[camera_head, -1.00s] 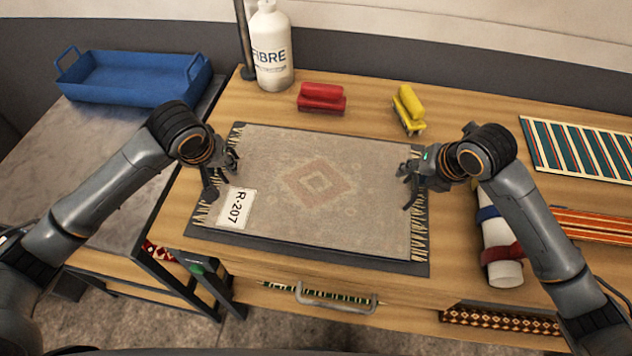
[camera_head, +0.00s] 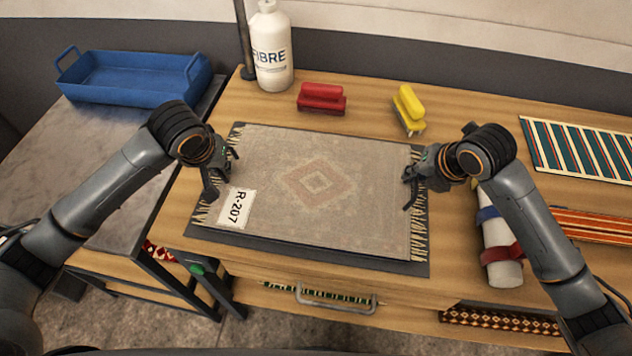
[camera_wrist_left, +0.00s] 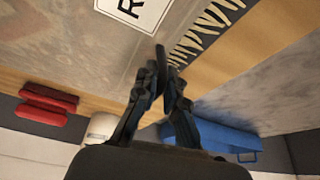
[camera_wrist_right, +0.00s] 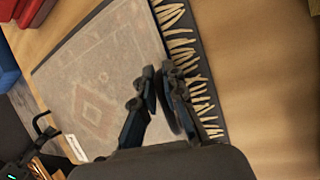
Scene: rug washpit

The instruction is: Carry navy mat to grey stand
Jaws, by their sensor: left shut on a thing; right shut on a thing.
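The dark navy mat (camera_head: 300,252) lies flat on the wooden bench and shows as a border around a faded, fringed rug (camera_head: 370,205) with a diamond pattern. A white tag reading R-207 (camera_head: 236,208) lies on the rug's left part. My left gripper (camera_head: 217,186) is shut at the mat's left side, over the fringe. My right gripper (camera_head: 410,188) is shut at the right side. The fingers hide the exact grip points. The mat also shows in the right wrist view (camera_wrist_right: 196,62). The grey stand (camera_head: 110,190) is on the left.
A blue tray (camera_head: 130,98) sits at the stand's back. A white bottle (camera_head: 270,55), red brush (camera_head: 321,94) and yellow brush (camera_head: 408,102) stand behind the mat. A strapped white roll (camera_head: 500,245) and striped rugs (camera_head: 585,150) lie right. The stand's front is clear.

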